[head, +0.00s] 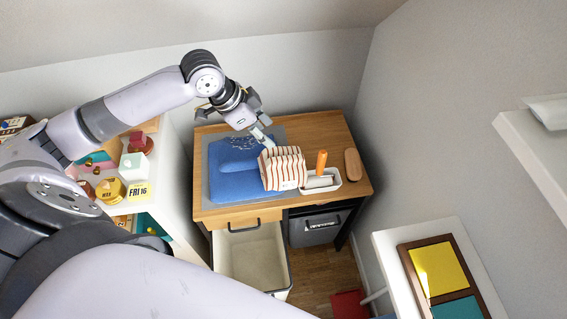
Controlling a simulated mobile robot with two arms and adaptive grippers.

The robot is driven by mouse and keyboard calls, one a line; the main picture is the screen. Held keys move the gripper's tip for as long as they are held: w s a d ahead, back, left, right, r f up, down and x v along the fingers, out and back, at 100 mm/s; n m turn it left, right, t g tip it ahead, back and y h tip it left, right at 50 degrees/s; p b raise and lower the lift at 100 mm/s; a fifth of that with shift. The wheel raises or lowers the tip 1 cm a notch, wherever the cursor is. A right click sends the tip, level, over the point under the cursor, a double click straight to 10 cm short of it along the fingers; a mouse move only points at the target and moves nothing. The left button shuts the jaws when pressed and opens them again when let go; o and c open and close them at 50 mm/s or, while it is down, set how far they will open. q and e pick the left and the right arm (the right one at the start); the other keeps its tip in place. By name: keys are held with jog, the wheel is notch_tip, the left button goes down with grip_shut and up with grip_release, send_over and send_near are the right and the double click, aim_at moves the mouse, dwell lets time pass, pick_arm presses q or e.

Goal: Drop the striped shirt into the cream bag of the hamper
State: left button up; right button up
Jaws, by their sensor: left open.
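The striped shirt (284,170), cream with reddish stripes, lies folded on the wooden tabletop, partly over the right side of the blue folded cloth. My left gripper (263,138) comes down from above and behind; it is open, with its fingertips at the shirt's back edge. I cannot tell whether they touch it. The hamper's cream bag (252,255) is open below the table's front left, in a pulled-out compartment, and its visible inside looks empty. Its front part is hidden by my arm. My right gripper is not in view.
On the table (330,130) are a blue cloth (232,180), a white tray (322,184) with an orange-handled tool (321,160), and a brown oval block (353,165). A grey bin (314,229) stands below right.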

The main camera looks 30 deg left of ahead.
pick_arm(q)
jog(key=a, duration=0.2)
jog(key=p, duration=0.1)
send_over(284, 158)
jog(key=s+a, duration=0.2)
jog(key=shift+y, duration=0.4)
notch_tip(284, 158, down, 10)
jog(key=shift+s+f, duration=0.15)
jog(key=shift+w+d+f+p, duration=0.2)
jog(key=shift+d+f+p, duration=0.05)
jog(key=shift+f+p, duration=0.2)
jog(key=x, duration=0.4)
jog(key=shift+d+f+p, duration=0.2)
jog(key=shift+p, duration=0.1)
grip_shut()
